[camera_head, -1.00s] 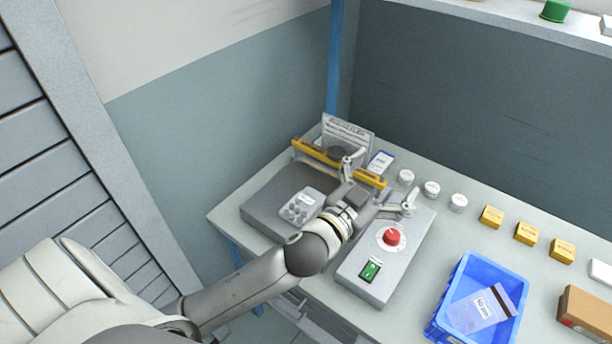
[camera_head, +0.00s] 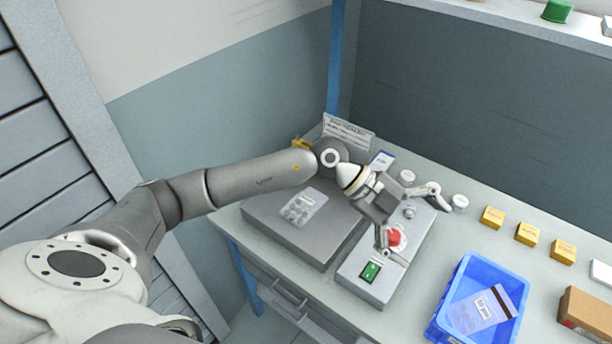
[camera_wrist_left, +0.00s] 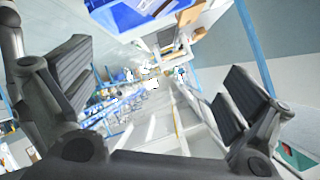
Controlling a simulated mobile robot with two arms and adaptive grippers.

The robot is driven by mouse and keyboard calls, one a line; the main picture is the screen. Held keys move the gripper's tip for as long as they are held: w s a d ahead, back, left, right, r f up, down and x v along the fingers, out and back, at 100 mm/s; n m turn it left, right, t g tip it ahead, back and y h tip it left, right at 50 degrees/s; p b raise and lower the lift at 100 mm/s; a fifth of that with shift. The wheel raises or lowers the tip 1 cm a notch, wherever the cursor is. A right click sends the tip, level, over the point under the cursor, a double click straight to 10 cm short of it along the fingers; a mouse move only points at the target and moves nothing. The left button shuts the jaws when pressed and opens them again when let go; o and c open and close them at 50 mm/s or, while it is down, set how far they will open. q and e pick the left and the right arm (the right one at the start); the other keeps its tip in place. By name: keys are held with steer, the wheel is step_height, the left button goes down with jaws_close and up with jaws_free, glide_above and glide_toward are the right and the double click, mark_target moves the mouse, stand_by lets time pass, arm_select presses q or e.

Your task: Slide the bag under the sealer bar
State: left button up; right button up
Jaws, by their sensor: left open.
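A clear bag (camera_head: 303,207) with round pieces inside lies flat on the grey sealer plate (camera_head: 276,229). Of the yellow sealer bar, only a small left end (camera_head: 301,143) shows; my left arm hides the rest, so I cannot tell its height. The bag appears apart from that visible end. My left gripper (camera_head: 412,217) is open, with its fingers spread over the control box, to the right of the bag. In the left wrist view its fingers (camera_wrist_left: 158,85) are wide apart with nothing held between them. My right gripper is not in view.
The grey control box (camera_head: 361,287) has a red knob (camera_head: 396,240) and a green switch (camera_head: 370,270). A blue bin (camera_head: 442,322) with another bag (camera_head: 482,311) stands at front right. Several yellow boxes (camera_head: 527,234) and a brown carton (camera_head: 588,318) stand rightward.

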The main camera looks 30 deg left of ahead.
arm_select(q)
steer(key=w+a+f+n+y, duration=0.1)
steer(key=a+f+y, duration=0.15)
steer(key=a, duration=0.35)
steer(key=w+a+f+n+y, duration=0.1)
steer(key=w+a+f+y, duration=0.1)
steer(key=a+y, duration=0.3)
steer(key=r+n+g+y, duration=0.1)
steer(key=n+y, duration=0.2)
steer(key=y, duration=0.2)
glide_above(306, 210)
steer(key=shift+a+r, duration=0.15)
steer(key=shift+r, duration=0.05)
step_height(306, 210, down, 11)
steer(key=p, duration=0.2)
steer(key=shift+p, duration=0.35)
